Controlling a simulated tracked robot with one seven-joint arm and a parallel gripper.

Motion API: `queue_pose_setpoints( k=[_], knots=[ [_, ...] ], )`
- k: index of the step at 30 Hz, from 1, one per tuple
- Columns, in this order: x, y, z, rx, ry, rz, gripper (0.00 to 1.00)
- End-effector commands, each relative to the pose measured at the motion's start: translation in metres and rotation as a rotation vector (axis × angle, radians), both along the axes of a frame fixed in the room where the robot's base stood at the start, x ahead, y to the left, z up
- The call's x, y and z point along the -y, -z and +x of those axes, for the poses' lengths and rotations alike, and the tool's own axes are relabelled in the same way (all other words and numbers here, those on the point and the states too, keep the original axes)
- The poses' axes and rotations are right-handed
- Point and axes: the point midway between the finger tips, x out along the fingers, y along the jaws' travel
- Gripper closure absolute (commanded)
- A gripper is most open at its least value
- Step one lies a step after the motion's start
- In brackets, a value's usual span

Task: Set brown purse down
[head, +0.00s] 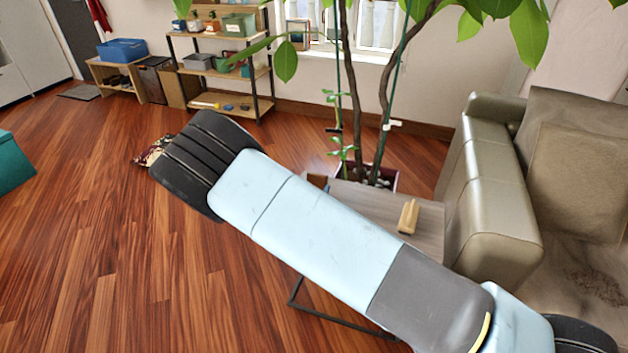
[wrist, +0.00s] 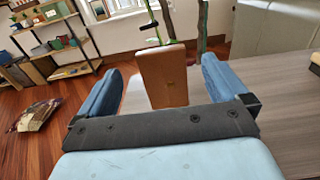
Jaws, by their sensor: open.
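The brown purse (wrist: 163,76) stands upright on the grey wooden table (wrist: 270,100) in the wrist view, near the table's far edge. My gripper (wrist: 164,68) is open, with one blue finger on each side of the purse. A gap shows between the purse and each finger. The purse's lower edge is close to the gripper's dark palm bar. In the head view, only a small brown corner of the purse (head: 317,181) shows above my arm, at the left end of the table (head: 375,200).
A yellowish block-like object (head: 408,216) lies on the table to the right. A potted plant (head: 380,178) stands behind the table, and a sofa (head: 495,190) at right. A patterned bag (head: 152,152) lies on the floor. A shelf (head: 222,70) stands at the wall.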

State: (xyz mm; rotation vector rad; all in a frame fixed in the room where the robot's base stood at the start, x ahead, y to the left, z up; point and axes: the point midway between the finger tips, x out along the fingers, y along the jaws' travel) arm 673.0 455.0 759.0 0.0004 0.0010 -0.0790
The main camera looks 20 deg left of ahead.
Motion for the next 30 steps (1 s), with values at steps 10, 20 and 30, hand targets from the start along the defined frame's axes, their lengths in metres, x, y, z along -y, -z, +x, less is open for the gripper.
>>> queue_pose_setpoints(
  k=[10, 20, 30],
  knots=[
    [-0.003, 0.0, -0.032, 0.0, -0.001, 0.0, 0.0],
    [0.005, -0.008, -0.027, -0.003, 0.031, 0.022, 0.0],
    [0.101, -0.089, 0.01, -0.048, 0.389, 0.287, 0.0]
  ],
)
